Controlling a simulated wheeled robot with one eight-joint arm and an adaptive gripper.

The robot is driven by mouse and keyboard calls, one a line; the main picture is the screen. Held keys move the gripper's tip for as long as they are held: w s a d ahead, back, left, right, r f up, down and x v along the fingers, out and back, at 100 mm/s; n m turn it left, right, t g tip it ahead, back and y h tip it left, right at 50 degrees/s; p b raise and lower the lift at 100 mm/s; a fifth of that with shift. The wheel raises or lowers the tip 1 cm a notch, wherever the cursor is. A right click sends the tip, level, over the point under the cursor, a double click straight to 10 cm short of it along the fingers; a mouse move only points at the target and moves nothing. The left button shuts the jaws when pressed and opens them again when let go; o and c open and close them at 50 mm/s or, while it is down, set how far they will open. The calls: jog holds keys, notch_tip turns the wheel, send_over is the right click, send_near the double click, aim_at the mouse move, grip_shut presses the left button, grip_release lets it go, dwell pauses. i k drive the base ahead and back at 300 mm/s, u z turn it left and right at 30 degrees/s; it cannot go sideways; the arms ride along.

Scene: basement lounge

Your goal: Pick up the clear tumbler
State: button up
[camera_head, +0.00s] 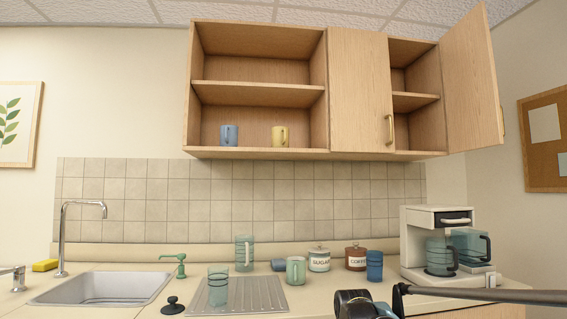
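The clear tumbler (218,288) is a see-through, green-tinted glass without a handle. It stands upright at the left part of the ribbed drainboard (262,294), right of the sink. My gripper (352,303) shows only in part at the bottom edge, right of the drainboard and well apart from the tumbler. Its fingers cannot be made out, so whether it is open or shut is unclear.
A clear pitcher (245,253) stands behind the tumbler. A black stopper (173,305) lies left. An open cupboard door (472,80) juts out above.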

aim_at(218, 275)
jog(key=u, duration=0.55)
jog(key=k, duration=1.3)
jog(key=u, duration=0.5)
jog(key=i, duration=0.85)
jog(key=z, duration=0.25)
